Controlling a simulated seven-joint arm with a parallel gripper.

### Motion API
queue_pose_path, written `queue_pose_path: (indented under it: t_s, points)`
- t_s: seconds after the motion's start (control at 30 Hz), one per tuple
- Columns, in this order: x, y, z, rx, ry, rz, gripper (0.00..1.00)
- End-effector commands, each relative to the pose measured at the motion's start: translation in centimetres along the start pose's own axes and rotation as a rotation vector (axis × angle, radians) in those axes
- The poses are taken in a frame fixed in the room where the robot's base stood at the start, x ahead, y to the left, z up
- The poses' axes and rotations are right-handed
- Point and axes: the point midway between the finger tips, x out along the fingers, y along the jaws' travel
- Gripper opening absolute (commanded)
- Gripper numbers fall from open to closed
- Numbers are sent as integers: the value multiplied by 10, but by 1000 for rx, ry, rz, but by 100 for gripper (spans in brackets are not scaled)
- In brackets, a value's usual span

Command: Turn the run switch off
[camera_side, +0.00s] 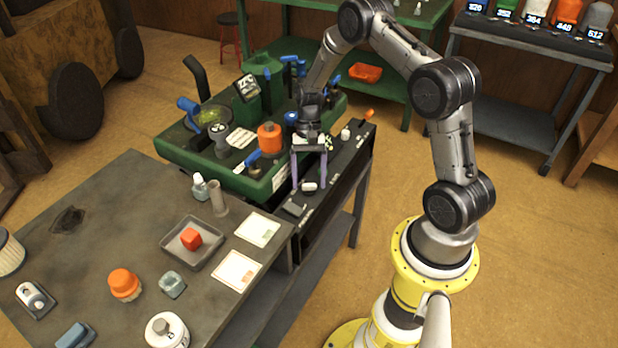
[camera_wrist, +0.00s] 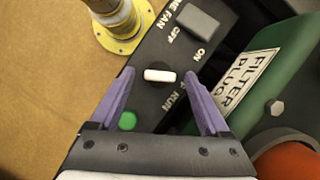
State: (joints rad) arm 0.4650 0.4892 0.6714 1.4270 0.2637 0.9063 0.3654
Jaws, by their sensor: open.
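The run switch is a small white rounded toggle (camera_wrist: 159,75) on a black panel strip (camera_wrist: 150,45), with the word RUN printed beside it. It lies across the wrist view. In the side view the white toggle (camera_side: 309,186) shows near the front end of the strip. My gripper (camera_wrist: 160,76) is open, with one purple finger on each side of the toggle and visible gaps between. In the side view my gripper (camera_side: 308,181) points down over the strip. ON and OFF are printed nearby; which label the toggle matches I cannot tell.
A green lamp (camera_wrist: 128,120) sits near the toggle, and a grey block (camera_wrist: 198,22) is by the FAN label. The green mower deck (camera_side: 195,155) with an orange filter (camera_side: 269,138) stands close beside the strip. A grey table (camera_side: 110,210) is at left.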

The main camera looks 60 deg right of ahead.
Motion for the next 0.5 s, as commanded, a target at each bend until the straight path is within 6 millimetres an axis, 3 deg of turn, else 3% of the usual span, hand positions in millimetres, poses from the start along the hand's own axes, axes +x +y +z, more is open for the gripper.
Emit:
queue_pose_path:
  t_s: [0.27,0.5]
  points:
    - [-11,0,0,1,1,-1,80]
    - [-58,0,-1,1,4,-3,80]
